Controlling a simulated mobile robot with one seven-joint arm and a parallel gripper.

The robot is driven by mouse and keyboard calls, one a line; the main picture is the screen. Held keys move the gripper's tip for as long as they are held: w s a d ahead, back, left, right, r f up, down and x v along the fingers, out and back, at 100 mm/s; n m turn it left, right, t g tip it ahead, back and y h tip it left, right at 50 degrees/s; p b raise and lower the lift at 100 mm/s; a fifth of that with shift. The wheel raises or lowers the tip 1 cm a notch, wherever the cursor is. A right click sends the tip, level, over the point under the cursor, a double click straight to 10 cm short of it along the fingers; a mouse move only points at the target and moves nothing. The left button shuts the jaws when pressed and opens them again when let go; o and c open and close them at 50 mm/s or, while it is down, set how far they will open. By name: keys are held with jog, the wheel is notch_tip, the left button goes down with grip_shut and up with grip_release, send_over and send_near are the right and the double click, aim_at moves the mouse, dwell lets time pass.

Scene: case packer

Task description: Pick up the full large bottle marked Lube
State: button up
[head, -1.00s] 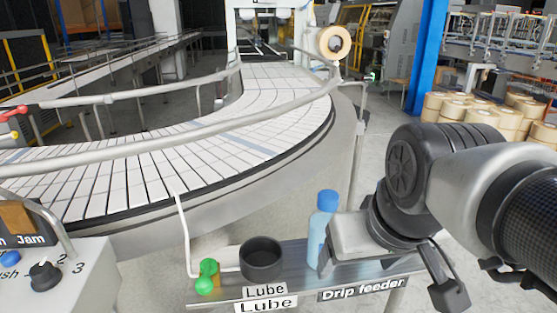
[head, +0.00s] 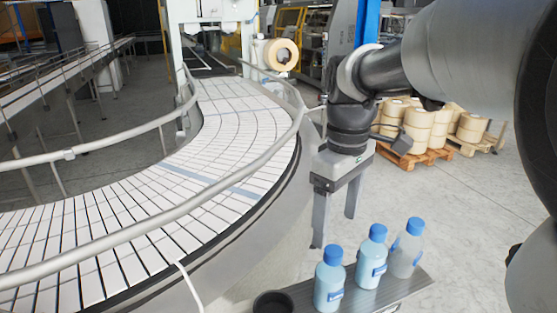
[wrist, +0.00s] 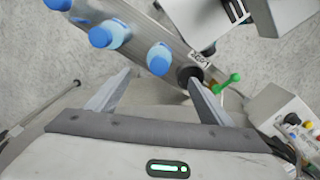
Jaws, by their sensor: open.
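Three blue-capped bottles stand upright in a row on a narrow metal shelf: the left bottle (head: 329,285), the middle bottle (head: 371,262) and the right bottle (head: 405,258). The left and middle ones look filled with light blue; the right one looks paler. Their labels are too small to read, so I cannot tell which is marked Lube. My gripper (head: 335,228) points down, open and empty, beyond the bottles beside the conveyor. In the wrist view the bottle nearest the cup (wrist: 160,58) lies just past my open fingers (wrist: 158,78), with no contact visible.
A black cup (head: 273,303) sits at the shelf's left end, close to the left bottle. A green handle (wrist: 230,80) is beside it in the wrist view. The curved conveyor (head: 200,190) and its rail border the left. Open floor (head: 470,215) lies to the right.

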aim_at(332, 251)
notch_tip(332, 251, down, 11)
jog(key=shift+f, duration=0.1)
jog(key=shift+d+f, duration=0.15)
jog(key=shift+f, duration=2.75)
jog(key=c, duration=1.5)
